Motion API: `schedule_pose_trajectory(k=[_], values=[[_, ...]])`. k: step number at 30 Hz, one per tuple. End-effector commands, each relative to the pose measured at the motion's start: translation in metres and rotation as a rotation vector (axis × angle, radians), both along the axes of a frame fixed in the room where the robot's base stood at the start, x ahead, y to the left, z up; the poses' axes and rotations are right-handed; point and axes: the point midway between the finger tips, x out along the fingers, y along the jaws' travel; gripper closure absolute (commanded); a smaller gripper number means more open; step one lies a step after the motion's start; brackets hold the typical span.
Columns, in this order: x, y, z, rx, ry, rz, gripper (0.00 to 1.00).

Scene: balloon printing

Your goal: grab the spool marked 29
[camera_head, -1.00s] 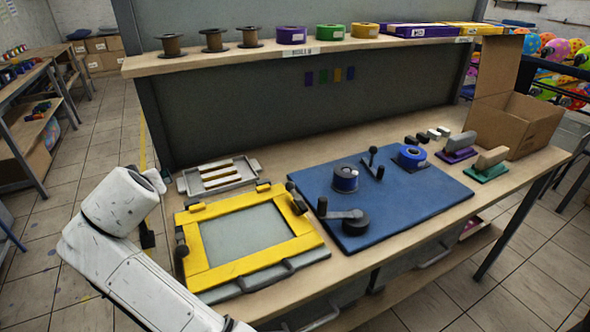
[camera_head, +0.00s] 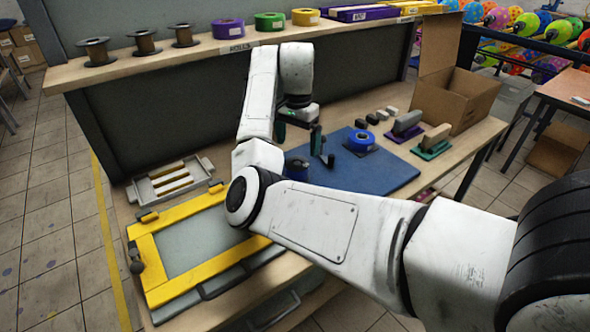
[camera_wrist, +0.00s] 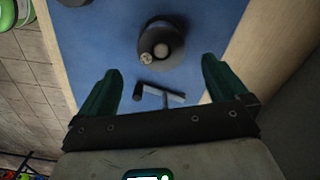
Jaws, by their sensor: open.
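No number 29 can be read on any spool. A blue spool (camera_head: 361,140) sits on the blue mat (camera_head: 385,172). Another blue spool (camera_head: 297,168) is partly hidden behind my arm. On the shelf stand a purple roll (camera_head: 229,28), a green roll (camera_head: 269,21), a yellow roll (camera_head: 306,16) and dark, bare-looking spools (camera_head: 145,42). My gripper (camera_head: 298,135) is open, above the mat near the partly hidden spool. In the wrist view its fingers (camera_wrist: 161,65) are apart with nothing held. A dark round piece with a central peg (camera_wrist: 160,45) lies beyond them.
A crank post (camera_head: 328,158) stands on the mat. A yellow frame (camera_head: 160,287) and grey tray (camera_head: 165,183) lie left. Handled blocks (camera_head: 432,142) and an open box (camera_head: 462,98) stand right. The shelf (camera_head: 345,27) runs behind my arm.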

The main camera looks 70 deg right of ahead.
Motion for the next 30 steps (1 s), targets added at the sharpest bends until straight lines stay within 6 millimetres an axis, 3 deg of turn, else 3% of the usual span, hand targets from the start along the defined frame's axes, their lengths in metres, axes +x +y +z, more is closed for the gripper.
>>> schedule_pose_trajectory(k=[2, 19, 30], values=[[-0.002, 0.000, -0.016, 0.000, 0.004, -0.001, 0.00], [0.001, 0.000, -0.082, -0.002, 0.001, 0.001, 0.00], [0.002, 0.000, -0.093, -0.004, 0.000, 0.001, 0.01]])
